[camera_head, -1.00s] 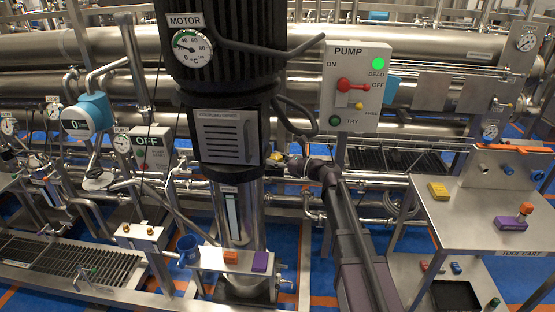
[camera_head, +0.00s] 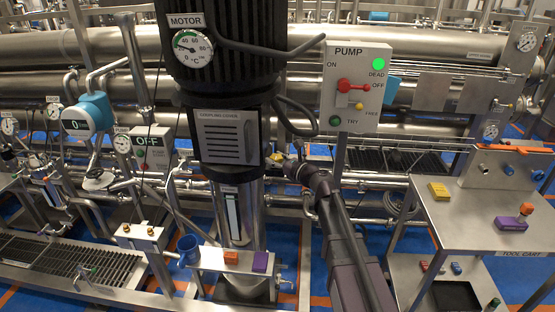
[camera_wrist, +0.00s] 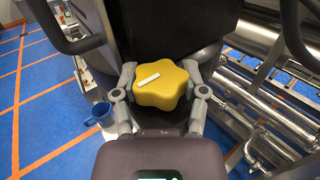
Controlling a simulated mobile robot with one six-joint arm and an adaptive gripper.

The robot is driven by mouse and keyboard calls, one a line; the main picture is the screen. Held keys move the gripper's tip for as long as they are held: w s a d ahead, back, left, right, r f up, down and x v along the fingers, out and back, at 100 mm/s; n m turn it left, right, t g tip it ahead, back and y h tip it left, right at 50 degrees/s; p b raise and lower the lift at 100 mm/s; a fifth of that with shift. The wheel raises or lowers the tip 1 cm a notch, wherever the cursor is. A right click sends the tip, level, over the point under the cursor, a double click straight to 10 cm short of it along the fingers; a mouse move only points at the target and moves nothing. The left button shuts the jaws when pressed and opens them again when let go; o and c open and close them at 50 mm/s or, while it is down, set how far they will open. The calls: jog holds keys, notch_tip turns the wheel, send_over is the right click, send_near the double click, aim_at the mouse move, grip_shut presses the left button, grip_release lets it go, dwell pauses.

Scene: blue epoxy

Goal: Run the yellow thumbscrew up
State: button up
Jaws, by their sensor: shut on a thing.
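The yellow thumbscrew (camera_wrist: 164,86) is a lobed knob with a white bar mark on its face, in the middle of the wrist view. My gripper (camera_wrist: 162,88) is shut on it, one finger on its left side and one on its right. In the head view my gripper (camera_head: 292,164) is at the right side of the motor column, beside the coupling cover (camera_head: 228,138). The thumbscrew is small and mostly hidden there. Its shaft is hidden in the wrist view.
The PUMP panel (camera_head: 357,58) with its red lever stands just right of the column, close above my arm. A hanging black cable (camera_head: 296,118) loops near my gripper. A small shelf (camera_head: 210,262) is below left, with a blue cup (camera_head: 187,249) beside it. A tool cart (camera_head: 470,222) stands right.

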jog(key=o, duration=1.2)
jog(key=shift+a, duration=0.1)
jog(key=shift+c, duration=0.2)
jog(key=v, duration=1.2)
